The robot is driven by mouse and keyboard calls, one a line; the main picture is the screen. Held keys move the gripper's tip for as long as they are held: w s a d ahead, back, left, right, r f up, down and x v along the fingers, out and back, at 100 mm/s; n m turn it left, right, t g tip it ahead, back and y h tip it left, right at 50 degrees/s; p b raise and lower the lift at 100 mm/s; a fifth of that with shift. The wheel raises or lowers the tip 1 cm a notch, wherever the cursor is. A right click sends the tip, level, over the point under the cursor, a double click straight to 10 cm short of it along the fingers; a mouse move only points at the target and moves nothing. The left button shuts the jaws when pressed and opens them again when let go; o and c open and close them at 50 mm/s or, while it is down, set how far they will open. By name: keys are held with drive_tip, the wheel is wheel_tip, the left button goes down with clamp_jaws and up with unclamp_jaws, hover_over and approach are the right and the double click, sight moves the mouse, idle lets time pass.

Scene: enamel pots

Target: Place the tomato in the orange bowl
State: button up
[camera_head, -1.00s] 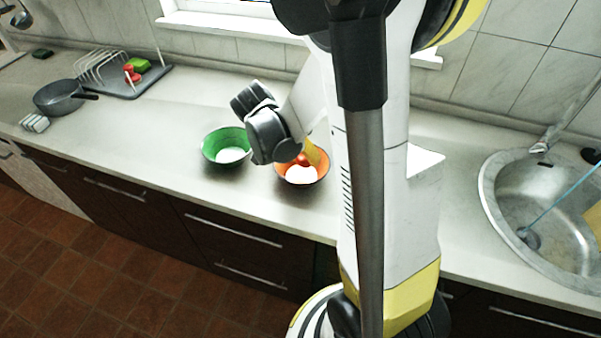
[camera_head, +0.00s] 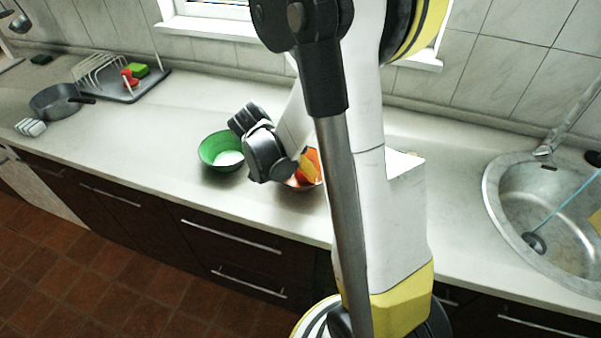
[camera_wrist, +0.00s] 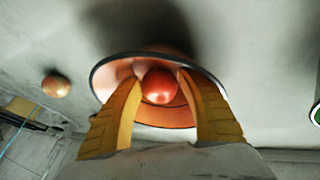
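The orange bowl (camera_head: 293,188) stands on the counter, partly hidden by my arm in the head view. It also shows in the wrist view (camera_wrist: 112,75). The red tomato (camera_wrist: 159,86) is between my fingertips, over the bowl's inside. My gripper (camera_wrist: 160,80) reaches into the bowl from above, its yellow fingers close against both sides of the tomato. I cannot tell whether the tomato touches the bowl's floor. In the head view one yellow finger (camera_head: 311,166) shows at the bowl.
A green bowl (camera_head: 222,150) stands just left of the orange bowl. A round orange-brown item (camera_wrist: 55,85) lies on the counter. A sink (camera_head: 545,210) is at the right, a pan (camera_head: 55,102) and dish rack (camera_head: 100,72) at the left.

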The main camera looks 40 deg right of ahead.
drive_tip(key=shift+r, duration=0.15)
drive_tip(key=s+p+v, duration=0.1)
drive_tip(key=p+v, duration=0.4)
drive_tip(key=v, duration=0.7)
drive_tip(key=s+a+r+n+t+y, duration=0.2)
drive_tip(key=s+a+r+n+t, duration=0.1)
drive_tip(key=a+r+n+t, duration=0.1)
drive_tip(key=s+a+r+n+t+y, duration=0.3)
drive_tip(key=a+r+n, duration=0.3)
drive_tip(key=a+n, duration=0.3)
drive_tip(key=shift+s+a+t+y, duration=0.3)
drive_tip(key=shift+a+t, duration=0.2)
drive_tip(key=shift+a, duration=0.2)
drive_tip(key=shift+d, duration=0.1)
